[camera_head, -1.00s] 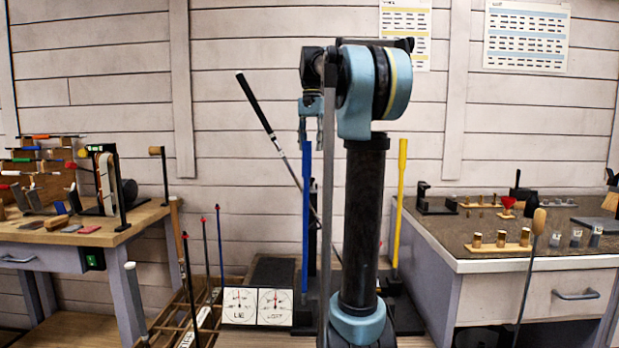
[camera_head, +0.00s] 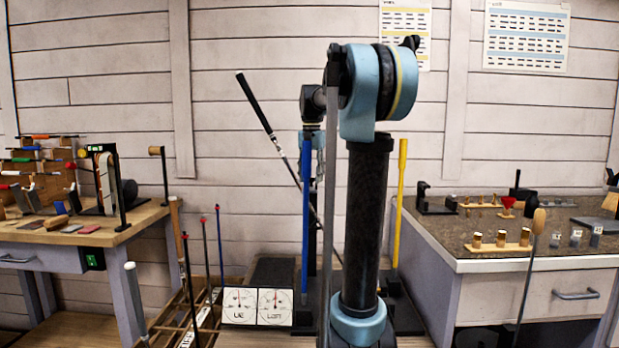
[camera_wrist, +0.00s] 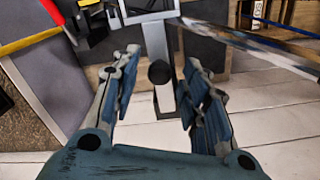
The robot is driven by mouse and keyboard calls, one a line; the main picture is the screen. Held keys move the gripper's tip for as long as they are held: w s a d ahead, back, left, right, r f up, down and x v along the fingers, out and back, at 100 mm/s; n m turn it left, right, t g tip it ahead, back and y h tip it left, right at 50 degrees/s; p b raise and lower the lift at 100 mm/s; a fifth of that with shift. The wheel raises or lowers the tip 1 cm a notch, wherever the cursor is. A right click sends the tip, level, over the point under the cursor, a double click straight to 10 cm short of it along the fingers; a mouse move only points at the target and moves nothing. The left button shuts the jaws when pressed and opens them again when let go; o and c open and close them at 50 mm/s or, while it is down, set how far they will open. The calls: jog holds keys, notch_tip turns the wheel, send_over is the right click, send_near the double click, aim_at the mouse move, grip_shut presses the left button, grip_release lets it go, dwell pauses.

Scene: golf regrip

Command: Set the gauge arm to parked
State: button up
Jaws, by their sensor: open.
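A blue upright bar (camera_head: 306,215) and a yellow upright bar (camera_head: 401,200) stand at the back; I cannot tell which is the gauge arm. A panel (camera_head: 257,306) with LIE and LOFT dials sits low, left of the blue bar. My gripper (camera_head: 319,142) is beside the blue bar's upper end, partly hidden behind it. In the wrist view my gripper (camera_wrist: 162,62) is open and empty, its fingers either side of a dark round knob (camera_wrist: 160,72) seen beyond them. A long blue-grey bar (camera_wrist: 262,45) crosses upper right, and a yellow bar (camera_wrist: 32,40) upper left.
A club with a black grip (camera_head: 252,101) leans close to my gripper's left. A workbench (camera_head: 150,215) with tools stands left and a grey counter (camera_head: 425,235) right. Several thin shafts stand in a rack (camera_head: 172,322) at lower left.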

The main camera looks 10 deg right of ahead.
grip_shut()
jog(key=shift+a, duration=0.2)
jog(key=shift+d, duration=0.2)
jog(key=w+d+n, duration=0.7)
jog(key=d+n, duration=0.3)
jog(key=n, duration=0.8)
jog(key=shift+d, duration=0.1)
jog(key=shift+r, duration=0.1)
dwell(0.4)
